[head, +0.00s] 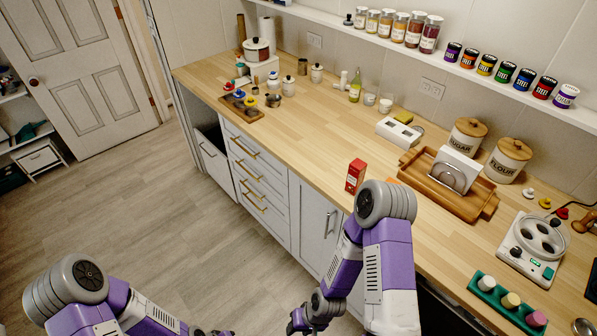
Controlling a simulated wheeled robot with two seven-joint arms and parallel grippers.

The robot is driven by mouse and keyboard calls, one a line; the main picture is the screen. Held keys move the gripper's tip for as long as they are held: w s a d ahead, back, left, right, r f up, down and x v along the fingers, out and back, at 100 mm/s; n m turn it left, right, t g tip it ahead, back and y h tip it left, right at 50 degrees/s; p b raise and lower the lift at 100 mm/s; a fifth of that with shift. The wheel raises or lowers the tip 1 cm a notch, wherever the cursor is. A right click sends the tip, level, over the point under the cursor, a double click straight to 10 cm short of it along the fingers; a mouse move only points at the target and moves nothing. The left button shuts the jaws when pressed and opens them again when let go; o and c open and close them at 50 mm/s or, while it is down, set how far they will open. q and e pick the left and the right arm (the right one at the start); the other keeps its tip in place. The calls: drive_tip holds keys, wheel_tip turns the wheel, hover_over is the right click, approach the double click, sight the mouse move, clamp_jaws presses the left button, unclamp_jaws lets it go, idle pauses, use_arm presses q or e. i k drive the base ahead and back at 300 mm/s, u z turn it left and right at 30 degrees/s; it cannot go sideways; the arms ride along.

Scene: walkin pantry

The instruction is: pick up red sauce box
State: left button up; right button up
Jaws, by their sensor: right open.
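The red sauce box (355,176) stands upright on the wooden counter close to its front edge, just left of my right arm's elbow. My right gripper (298,322) is open, low in front of the cabinets, below the counter top and apart from the box. It is partly cut off by the bottom edge of the view. Only a dark sliver of my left gripper (212,332) shows at the bottom edge, far from the box; its jaws cannot be made out.
A wooden tray (420,185) with a napkin holder sits right of the box. Sugar (467,135) and flour (508,158) canisters stand behind it. A white appliance (398,132) is farther back. The counter left of the box is clear. Cabinet fronts (312,220) drop below the counter edge.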

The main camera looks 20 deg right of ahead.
sight(356, 170)
drive_tip(key=u, duration=0.25)
drive_tip(key=i, duration=0.5)
drive_tip(key=z, duration=1.3)
